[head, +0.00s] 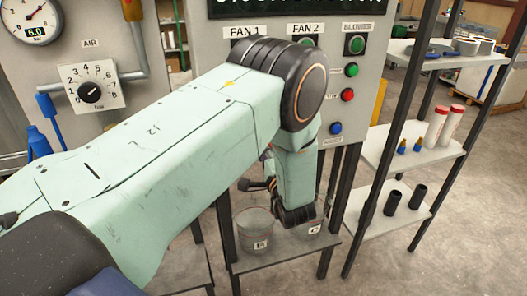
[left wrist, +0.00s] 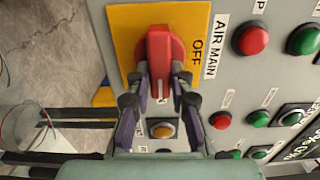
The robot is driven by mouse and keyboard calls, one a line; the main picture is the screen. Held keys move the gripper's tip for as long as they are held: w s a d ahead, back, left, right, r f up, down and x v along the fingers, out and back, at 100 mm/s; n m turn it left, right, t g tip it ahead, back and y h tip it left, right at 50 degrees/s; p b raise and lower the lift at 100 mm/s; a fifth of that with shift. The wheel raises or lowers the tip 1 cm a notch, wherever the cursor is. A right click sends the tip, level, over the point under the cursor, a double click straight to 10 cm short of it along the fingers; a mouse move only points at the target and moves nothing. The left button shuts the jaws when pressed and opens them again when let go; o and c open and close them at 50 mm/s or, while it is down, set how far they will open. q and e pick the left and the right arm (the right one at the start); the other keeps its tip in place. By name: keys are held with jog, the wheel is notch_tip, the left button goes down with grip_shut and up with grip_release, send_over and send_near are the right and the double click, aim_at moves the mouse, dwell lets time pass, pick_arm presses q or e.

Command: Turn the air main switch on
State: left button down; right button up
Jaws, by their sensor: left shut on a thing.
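The air main switch is a red rotary handle (left wrist: 158,50) on a yellow plate (left wrist: 124,35) in the left wrist view. The label AIR MAIN is beside the plate, and OFF is printed on its right part. The handle runs vertically in that picture. My left gripper (left wrist: 160,88) has its two fingers on either side of the handle's lower end, shut on it. In the head view my left arm hides the switch; part of the left gripper (head: 270,172) shows behind the arm. My right gripper is in neither view.
Red and green buttons (left wrist: 251,37) sit close to the switch, with a yellow-orange button (left wrist: 163,131) below. In the head view, clear containers (head: 256,230) stand on a low shelf. A shelf rack (head: 440,155) is at right. A pressure gauge (head: 32,15) reads 6.0.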

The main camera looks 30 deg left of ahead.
pick_arm(q)
jog(key=shift+f, duration=0.15)
jog(key=c, duration=1.2)
grip_release()
jog(key=shift+d, duration=0.1)
jog(key=v, duration=0.7)
jog(key=shift+s, duration=0.2)
